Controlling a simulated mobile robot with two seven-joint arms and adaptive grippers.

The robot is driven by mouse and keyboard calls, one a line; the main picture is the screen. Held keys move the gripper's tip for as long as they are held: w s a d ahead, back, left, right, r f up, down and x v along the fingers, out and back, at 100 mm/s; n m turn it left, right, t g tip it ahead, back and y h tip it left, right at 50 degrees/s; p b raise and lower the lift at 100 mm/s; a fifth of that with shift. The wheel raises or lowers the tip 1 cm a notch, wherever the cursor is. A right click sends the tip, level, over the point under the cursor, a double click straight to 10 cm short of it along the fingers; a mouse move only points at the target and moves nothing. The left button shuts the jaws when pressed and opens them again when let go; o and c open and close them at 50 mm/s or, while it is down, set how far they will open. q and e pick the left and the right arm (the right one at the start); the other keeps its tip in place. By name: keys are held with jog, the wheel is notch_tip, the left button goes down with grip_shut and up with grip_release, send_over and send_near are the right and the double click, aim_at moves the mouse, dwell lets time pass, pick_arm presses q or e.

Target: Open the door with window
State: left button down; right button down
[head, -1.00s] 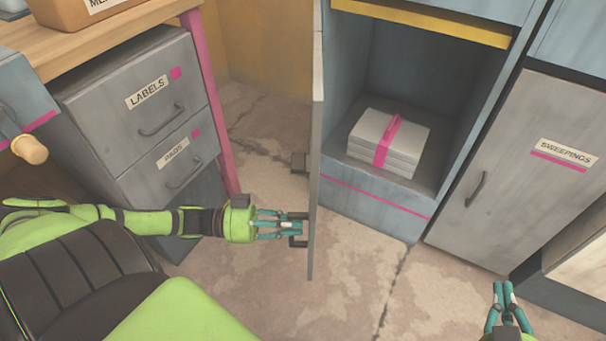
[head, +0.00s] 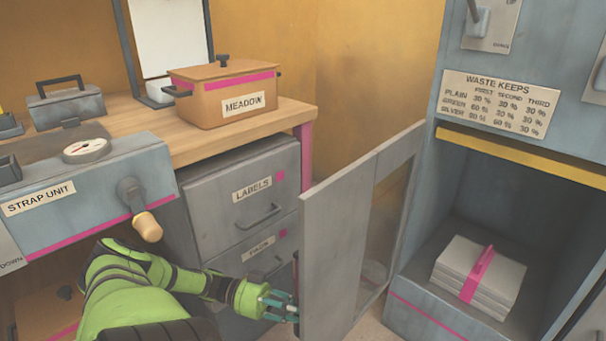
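The door with window (head: 337,252) is a grey panel with a framed window (head: 386,225) in its right part. It stands swung open, out from the blue-grey cabinet (head: 425,305), to the left of the cabinet's opening. A dark handle (head: 296,268) sits at its left edge. My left gripper (head: 291,305) is at this handle, its teal fingers close together and seemingly closed on the bar; the door edge partly hides the tips. A pale stack with a pink strap (head: 480,278) lies inside the open compartment. My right gripper is out of view.
Left of the door stand grey drawers marked LABELS (head: 240,190) under a wooden worktop (head: 205,140). A MEADOW box (head: 225,95) sits on top. The strap unit (head: 90,190) with a wooden-knobbed crank (head: 146,222) is at the left. A WASTE KEEPS sign (head: 500,103) is above the compartment.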

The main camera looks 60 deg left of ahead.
pick_arm(q)
jog(key=shift+s, duration=0.1)
jog(key=c, duration=1.1)
grip_release()
